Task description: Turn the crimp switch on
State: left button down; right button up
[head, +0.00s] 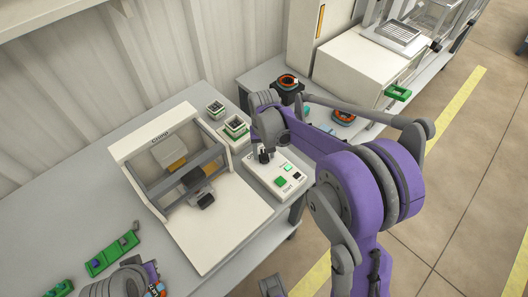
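The white control box (256,177) stands on the table right of the crimp machine (152,137). It carries a green start button (281,182) and a dark button (299,176). The crimp switch is at the box's far left end, by a partly covered label, and is mostly hidden by my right gripper (263,156). That gripper points down with its dark fingertips right at the switch; whether they are shut on it I cannot tell. My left arm shows only in part at the bottom left edge, and its fingertips cannot be made out.
Small green-and-white trays (236,128) stand behind the control box. A green fixture (110,255) lies at the front left of the table. A second bench holds a dark stand with an orange ring (287,82) and a white machine (360,70). My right arm crosses above the table's right edge.

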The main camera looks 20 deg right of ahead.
aim_at(264, 155)
notch_tip(264, 155, up, 11)
jog(key=p, duration=0.1)
dwell(0.6)
jog(key=shift+f, duration=0.1)
